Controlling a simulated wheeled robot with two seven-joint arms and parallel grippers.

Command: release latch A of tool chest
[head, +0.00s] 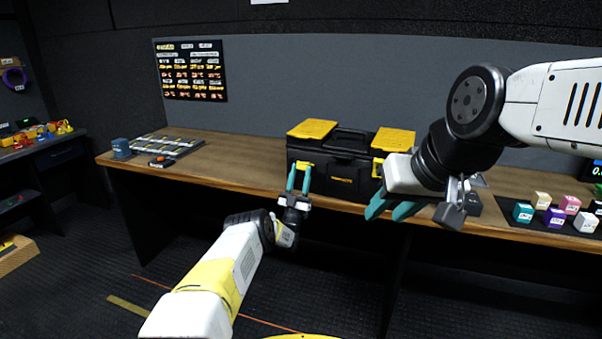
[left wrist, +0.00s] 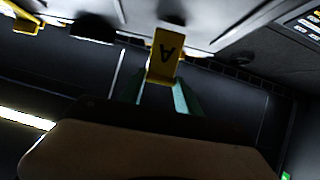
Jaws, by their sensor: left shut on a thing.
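The black tool chest (head: 345,180) with yellow lid panels stands on the wooden workbench. Its yellow latch A (left wrist: 165,55) shows the letter A in the left wrist view, upside down, between my left fingertips. My left gripper (head: 298,178) is at the left front of the chest, its teal fingers shut on latch A. The fingers also show in the left wrist view (left wrist: 160,92). A second yellow latch (head: 377,167) is at the chest's right front. My right gripper (head: 388,212) is in front of the bench edge, right of the chest, with teal fingers apart and nothing seen between them.
The wooden bench (head: 235,162) has free room left of the chest. A dark panel with rows of items (head: 165,146) and a blue-grey box (head: 121,148) lie at its left end. Several coloured cubes (head: 570,205) sit on a dark mat (head: 540,226) at the right.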

